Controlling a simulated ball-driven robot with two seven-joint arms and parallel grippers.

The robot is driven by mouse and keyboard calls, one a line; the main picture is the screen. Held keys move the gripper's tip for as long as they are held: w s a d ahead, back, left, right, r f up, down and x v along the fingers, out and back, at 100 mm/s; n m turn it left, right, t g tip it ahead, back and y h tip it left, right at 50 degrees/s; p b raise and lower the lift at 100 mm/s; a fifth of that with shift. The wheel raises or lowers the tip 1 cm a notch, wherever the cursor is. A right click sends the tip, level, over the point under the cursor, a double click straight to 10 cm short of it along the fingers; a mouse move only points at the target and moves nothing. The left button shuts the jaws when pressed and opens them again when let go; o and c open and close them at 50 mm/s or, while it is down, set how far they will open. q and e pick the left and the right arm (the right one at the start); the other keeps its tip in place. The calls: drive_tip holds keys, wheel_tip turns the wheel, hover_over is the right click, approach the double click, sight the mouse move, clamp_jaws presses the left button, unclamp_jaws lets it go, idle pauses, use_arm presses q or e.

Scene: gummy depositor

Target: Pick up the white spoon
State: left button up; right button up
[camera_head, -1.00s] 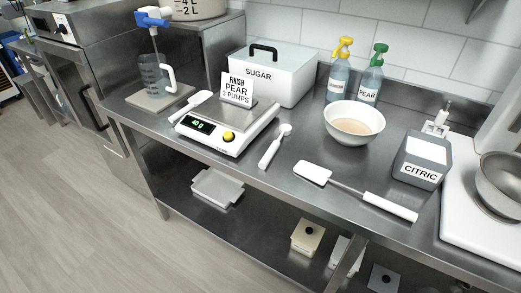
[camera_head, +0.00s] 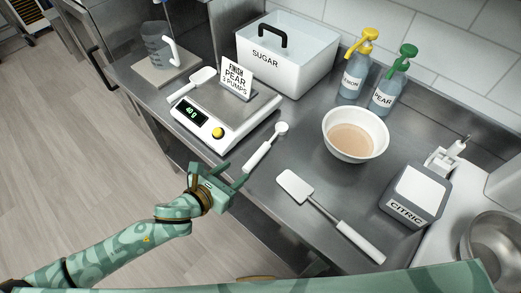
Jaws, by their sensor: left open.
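A white spoon (camera_head: 265,147) with a small round bowl at its far end lies on the steel table, in front of the scale. My left gripper (camera_head: 232,173) reaches in from the lower left at the table's front edge. It is open and empty, with its fingers just short of the spoon's handle end and apart from it. My right gripper is not in view.
A scale (camera_head: 205,131) reading 40 g holds a sign, with a white scoop (camera_head: 192,85) beside it. A white spatula (camera_head: 330,215) lies to the right.

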sight(252, 160)
use_arm(q)
drive_tip(key=x, duration=0.4)
drive_tip(key=shift+w+d+f+b, duration=0.15)
drive_tip(key=shift+d+b, duration=0.1)
drive_tip(key=shift+b, duration=0.1)
drive_tip(key=b+x, duration=0.1)
drive_tip(key=x, duration=0.3)
drive_tip(key=shift+d, duration=0.1)
drive_tip(key=shift+w+d+f, duration=0.1)
drive_tip(key=shift+w+d, duration=0.1)
drive_tip(key=shift+d, duration=0.1)
drive_tip(key=shift+a, duration=0.1)
drive_tip(key=shift+c, duration=0.2)
clamp_jaws()
